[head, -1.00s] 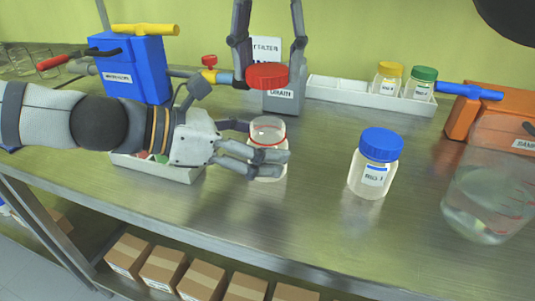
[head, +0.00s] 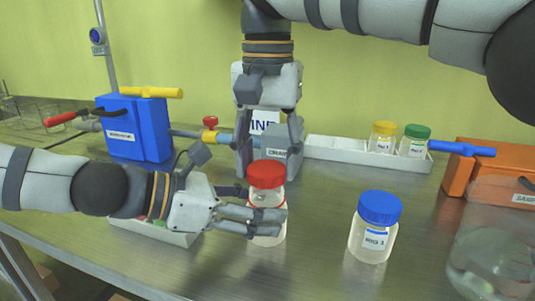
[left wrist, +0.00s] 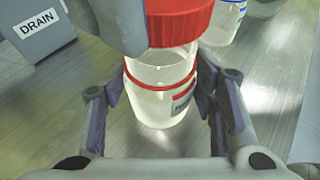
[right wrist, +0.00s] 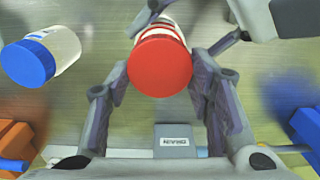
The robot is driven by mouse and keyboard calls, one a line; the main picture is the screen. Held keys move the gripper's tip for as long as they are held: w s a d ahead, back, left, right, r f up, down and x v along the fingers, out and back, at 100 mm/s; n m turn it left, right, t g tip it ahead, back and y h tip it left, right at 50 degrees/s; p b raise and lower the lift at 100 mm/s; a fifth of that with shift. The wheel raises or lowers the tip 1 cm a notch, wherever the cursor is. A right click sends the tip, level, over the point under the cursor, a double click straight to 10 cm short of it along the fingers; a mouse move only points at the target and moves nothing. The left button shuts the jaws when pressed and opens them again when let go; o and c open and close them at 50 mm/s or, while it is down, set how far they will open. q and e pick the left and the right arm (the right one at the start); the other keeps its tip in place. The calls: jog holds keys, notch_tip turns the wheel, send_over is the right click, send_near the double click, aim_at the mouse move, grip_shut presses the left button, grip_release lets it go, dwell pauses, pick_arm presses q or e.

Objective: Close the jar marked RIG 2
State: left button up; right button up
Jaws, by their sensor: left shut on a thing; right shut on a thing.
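A clear jar (head: 267,228) with a red ring stands upright on the bench in the head view. My left gripper (head: 262,211) is shut around its body. The jar also shows in the left wrist view (left wrist: 160,100), its label only partly visible. The red lid (head: 266,174) sits at the jar's mouth, looking level. I cannot tell whether it is screwed tight. My right gripper (head: 268,166) points down from above and is shut on the lid, which shows between its fingers in the right wrist view (right wrist: 160,65).
A blue-lidded jar (head: 375,228) stands to the right, its number unclear. A large glass vessel (head: 492,255) is at front right. Behind are the DRAIN box (head: 279,150), a white tray (head: 340,150) with yellow- and green-lidded jars, a blue box (head: 135,130) and an orange box (head: 490,170).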

jog(key=shift+f, duration=0.85)
jog(key=shift+f, duration=0.6)
dwell(0.3)
jog(key=m, duration=0.3)
jog(key=shift+m, duration=0.4)
jog(key=m, duration=0.6)
jog(key=shift+s+d, duration=0.1)
jog(key=o, duration=0.8)
jog(key=shift+c, duration=0.2)
